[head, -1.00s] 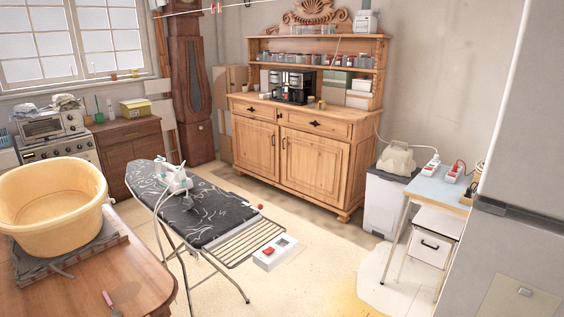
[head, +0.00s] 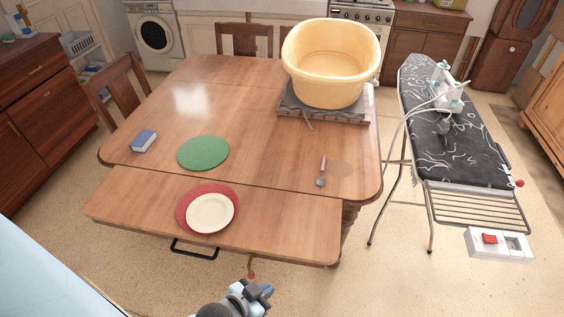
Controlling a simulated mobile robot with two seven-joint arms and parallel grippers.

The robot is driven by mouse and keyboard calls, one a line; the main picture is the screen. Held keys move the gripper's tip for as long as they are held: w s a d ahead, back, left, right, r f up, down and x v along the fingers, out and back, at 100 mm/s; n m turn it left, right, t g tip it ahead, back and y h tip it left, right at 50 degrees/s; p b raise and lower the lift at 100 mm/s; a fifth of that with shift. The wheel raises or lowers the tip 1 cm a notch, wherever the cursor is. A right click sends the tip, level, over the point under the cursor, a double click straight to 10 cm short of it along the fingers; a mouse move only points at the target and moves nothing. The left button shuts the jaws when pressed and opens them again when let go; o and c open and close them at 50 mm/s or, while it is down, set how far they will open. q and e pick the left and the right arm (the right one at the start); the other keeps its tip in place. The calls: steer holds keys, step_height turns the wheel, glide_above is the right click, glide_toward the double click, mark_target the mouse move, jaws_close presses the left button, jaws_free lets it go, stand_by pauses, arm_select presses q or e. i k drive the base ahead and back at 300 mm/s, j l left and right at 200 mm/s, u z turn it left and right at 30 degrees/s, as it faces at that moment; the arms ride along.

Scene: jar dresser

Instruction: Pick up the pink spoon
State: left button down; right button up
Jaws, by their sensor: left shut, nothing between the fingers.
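The pink spoon (head: 323,167) lies on the wooden table (head: 240,110), near its right side, with the pink handle pointing to the back and a grey bowl end toward the front. My left gripper (head: 267,290) is at the bottom of the head view, in front of the table's front edge, well apart from the spoon. It is shut and empty. My right gripper is not in view.
An ironing board (head: 450,145) stands to the right. The table around the spoon is clear.

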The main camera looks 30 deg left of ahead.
mark_target(320, 181)
steer(key=i+l+u, duration=0.15)
steer(key=u, duration=0.3)
steer(key=i+l+u, duration=0.1)
steer(key=l+u, duration=0.15)
steer(key=u, duration=0.2)
steer(key=i+l+u, duration=0.1)
steer(key=l+u, duration=0.15)
steer(key=u, duration=0.2)
steer(key=i+l+u, duration=0.25)
steer(key=l+u, duration=0.5)
steer(key=l, duration=0.2)
steer(key=i+l+u, duration=0.15)
steer(key=i+l, duration=0.15)
steer(key=l, duration=0.1)
